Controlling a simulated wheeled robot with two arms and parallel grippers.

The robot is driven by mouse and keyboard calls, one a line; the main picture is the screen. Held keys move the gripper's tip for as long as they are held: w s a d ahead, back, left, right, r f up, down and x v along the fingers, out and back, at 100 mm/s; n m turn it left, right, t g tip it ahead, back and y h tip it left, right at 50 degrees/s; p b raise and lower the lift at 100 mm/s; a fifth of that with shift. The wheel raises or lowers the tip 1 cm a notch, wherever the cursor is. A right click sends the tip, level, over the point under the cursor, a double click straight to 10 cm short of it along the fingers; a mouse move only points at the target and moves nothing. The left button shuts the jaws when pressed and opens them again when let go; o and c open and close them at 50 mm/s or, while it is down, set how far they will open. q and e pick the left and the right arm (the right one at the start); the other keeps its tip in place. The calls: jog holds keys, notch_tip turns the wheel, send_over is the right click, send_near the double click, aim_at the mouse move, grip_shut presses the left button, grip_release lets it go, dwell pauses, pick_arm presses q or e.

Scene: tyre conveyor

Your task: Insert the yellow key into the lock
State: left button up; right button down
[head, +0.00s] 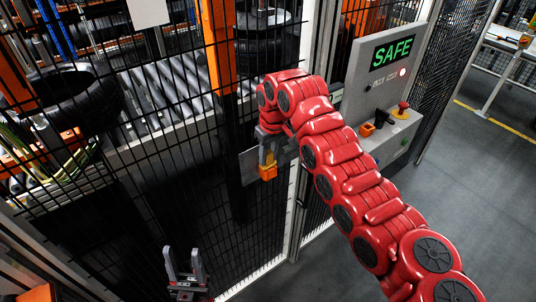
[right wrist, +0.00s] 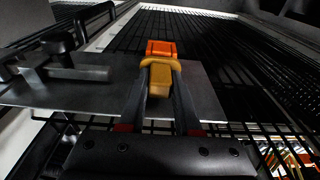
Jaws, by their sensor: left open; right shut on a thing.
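The yellow key (right wrist: 160,78) is between the fingers of my right gripper (right wrist: 160,112) in the right wrist view. Its far end meets or overlaps an orange block (right wrist: 160,48), which looks like the lock; I cannot tell whether the key is inside it. In the head view my right gripper (head: 270,148) is at the fence beside a grey plate (head: 248,166), shut on the key (head: 267,173). My arm partly hides this spot. My left gripper (head: 185,268) is open and empty, low in front of the fence, with its fingers pointing up.
A black mesh fence (head: 150,190) stands in front of me, with a roller conveyor (head: 180,95) and tyres (head: 75,98) behind it. A control box (head: 392,135) with a green SAFE display (head: 391,53) is at the right. The floor at right is clear.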

jog(key=c, duration=0.5)
grip_release()
jog(key=shift+r+b, duration=0.3)
jog(key=shift+r, duration=0.2)
jog(key=r+p, duration=0.1)
jog(key=r, duration=0.4)
jog(key=s+d+r+p, duration=0.1)
jog(key=r, duration=0.4)
jog(key=s+r+p, duration=0.1)
jog(key=r+p, duration=0.1)
jog(key=r, duration=0.4)
jog(key=shift+s+d+r, duration=0.1)
jog(key=shift+d, duration=0.2)
